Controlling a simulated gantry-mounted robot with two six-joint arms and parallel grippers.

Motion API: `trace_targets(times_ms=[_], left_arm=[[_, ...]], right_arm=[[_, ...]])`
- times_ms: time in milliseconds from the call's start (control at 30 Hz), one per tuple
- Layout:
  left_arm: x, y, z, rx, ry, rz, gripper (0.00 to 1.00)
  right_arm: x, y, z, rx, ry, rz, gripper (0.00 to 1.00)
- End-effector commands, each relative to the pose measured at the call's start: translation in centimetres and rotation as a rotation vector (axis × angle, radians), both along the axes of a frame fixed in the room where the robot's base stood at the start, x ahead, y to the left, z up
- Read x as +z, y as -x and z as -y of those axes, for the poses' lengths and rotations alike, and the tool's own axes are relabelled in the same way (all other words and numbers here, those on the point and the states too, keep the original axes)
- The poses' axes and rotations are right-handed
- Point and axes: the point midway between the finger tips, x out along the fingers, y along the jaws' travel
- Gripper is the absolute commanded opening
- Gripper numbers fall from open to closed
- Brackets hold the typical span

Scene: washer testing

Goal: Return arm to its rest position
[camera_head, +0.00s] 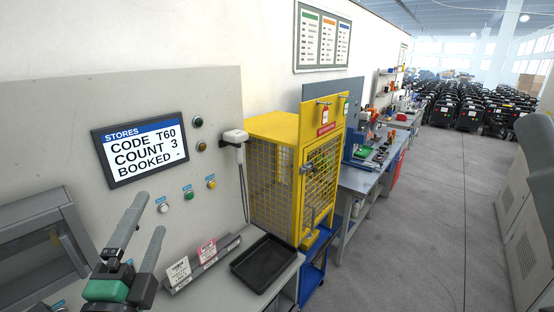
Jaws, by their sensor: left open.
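My left gripper (141,222) is at the lower left, with its two grey fingers spread apart and nothing between them. Its green and black body shows at the bottom edge. It stands in front of a grey panel (75,98) with a screen (140,151) that reads "STORES, CODE T60, COUNT 3, BOOKED -". My right gripper is not in this view.
A black tray (264,263) lies on the bench right of my left gripper, beside small cards in a holder (201,262). A scanner (236,137) hangs on the panel's edge. A yellow mesh cage (270,186) stands beyond. The grey floor (420,220) at right is open.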

Motion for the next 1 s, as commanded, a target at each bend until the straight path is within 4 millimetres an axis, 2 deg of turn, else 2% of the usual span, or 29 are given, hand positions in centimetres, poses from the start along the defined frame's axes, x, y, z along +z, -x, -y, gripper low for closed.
trace_targets(times_ms=[33, 100, 167, 200, 267, 333, 400, 500, 533, 600, 800, 900, 1000], left_arm=[[4.3, 1.6, 0.8, -0.055, 0.105, 0.11, 0.98], [9.7, 4.6, 1.8, -0.166, 0.291, 0.258, 0.98], [13.8, 7.6, 2.5, -0.292, 0.466, 0.376, 0.98], [16.0, 9.7, 2.9, -0.39, 0.591, 0.444, 0.98], [18.0, 12.3, 3.1, -0.534, 0.769, 0.509, 0.98], [18.8, 14.2, 3.4, -0.683, 0.961, 0.531, 0.98], [19.2, 15.1, 3.7, -0.813, 1.142, 0.523, 0.98], [19.2, 15.0, 3.7, -0.956, 1.397, 0.48, 0.98], [22.1, 15.0, 3.7, -0.959, 1.401, 0.48, 0.98], [25.4, 15.0, 3.7, -0.954, 1.395, 0.48, 0.98], [32.6, 14.9, 3.7, -0.95, 1.394, 0.479, 0.98], [34.7, 14.8, 3.7, -0.949, 1.393, 0.479, 0.98], [35.2, 14.8, 3.7, -0.948, 1.393, 0.479, 0.98]], right_arm=[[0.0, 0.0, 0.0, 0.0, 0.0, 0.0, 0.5], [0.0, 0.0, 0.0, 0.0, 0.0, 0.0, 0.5], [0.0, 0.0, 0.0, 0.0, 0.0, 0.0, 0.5], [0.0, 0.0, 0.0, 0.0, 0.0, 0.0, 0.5], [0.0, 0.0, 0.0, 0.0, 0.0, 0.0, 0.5], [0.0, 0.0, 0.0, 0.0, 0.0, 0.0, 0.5], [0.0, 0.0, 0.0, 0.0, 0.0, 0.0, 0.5], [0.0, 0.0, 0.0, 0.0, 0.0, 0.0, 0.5], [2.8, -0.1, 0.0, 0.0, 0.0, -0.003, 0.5], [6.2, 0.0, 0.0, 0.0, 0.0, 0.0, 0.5], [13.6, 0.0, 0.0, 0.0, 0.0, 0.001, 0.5], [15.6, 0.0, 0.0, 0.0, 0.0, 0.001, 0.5], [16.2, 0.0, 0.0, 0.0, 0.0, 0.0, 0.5]])
